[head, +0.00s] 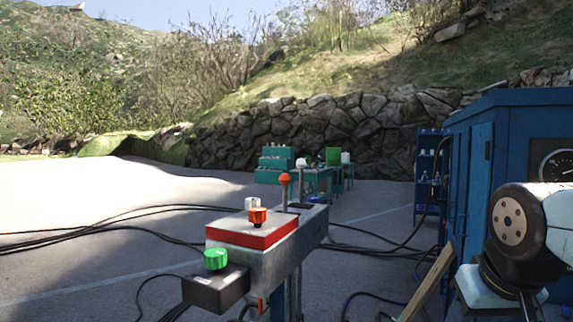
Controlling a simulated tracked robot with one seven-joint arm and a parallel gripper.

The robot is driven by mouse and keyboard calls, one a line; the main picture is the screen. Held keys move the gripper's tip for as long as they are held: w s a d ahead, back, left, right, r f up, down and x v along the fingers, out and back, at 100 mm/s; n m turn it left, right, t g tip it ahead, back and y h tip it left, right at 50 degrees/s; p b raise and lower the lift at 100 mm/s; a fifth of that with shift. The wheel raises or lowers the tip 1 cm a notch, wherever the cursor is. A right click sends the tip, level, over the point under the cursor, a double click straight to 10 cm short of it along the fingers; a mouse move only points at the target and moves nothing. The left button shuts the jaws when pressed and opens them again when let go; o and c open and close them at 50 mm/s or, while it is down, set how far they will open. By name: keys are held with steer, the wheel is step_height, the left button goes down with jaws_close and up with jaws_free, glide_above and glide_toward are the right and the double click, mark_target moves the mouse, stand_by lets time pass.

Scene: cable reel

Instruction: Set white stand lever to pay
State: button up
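A grey control stand (290,250) is in the head view, a little right of the middle. The white stand lever has a white ball knob (301,163) on a thin rod, rising near the far end of the stand's top. It looks close to upright; its exact setting and any pay marking are too small to read. An orange-knobbed lever (284,179) stands nearer and just left of it. Part of my arm shows at the right edge, well apart from the stand. My gripper is not in view.
A blue cabinet (482,160) with a gauge stands right. Black cables (120,216) cross the ground. A teal bench (318,178) stands behind.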

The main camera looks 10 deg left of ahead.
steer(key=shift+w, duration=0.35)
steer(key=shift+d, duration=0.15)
